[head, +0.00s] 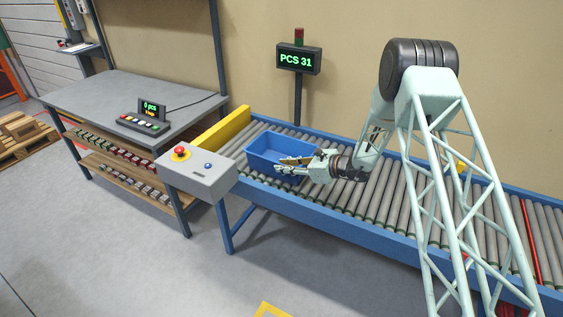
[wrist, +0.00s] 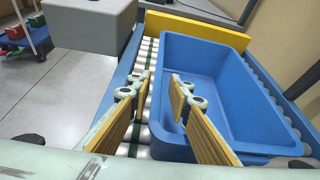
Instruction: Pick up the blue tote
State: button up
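The blue tote (head: 262,148) sits upright on the roller conveyor near its left end, and looks empty. It also fills much of the wrist view (wrist: 232,72). My gripper (head: 283,164) is at the tote's near right side in the head view. In the wrist view my gripper (wrist: 160,92) is open, its two tan-padded fingers apart. The left finger is on the outer side of the tote's left wall and the right finger is over or inside the tote. I cannot tell how deep the fingers reach or whether they touch the wall.
The blue-framed conveyor (head: 300,203) has a yellow end stop (head: 222,129) beside the tote. A grey control box (head: 197,172) with a red button stands close in front. A workbench (head: 95,97) is at left, and a PCS 31 display (head: 298,60) stands behind. Rollers right of my gripper are clear.

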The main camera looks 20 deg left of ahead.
aim_at(272, 170)
jog(key=shift+a, duration=0.1)
jog(key=shift+b+x, duration=0.4)
jog(key=shift+x, duration=2.65)
grip_shut()
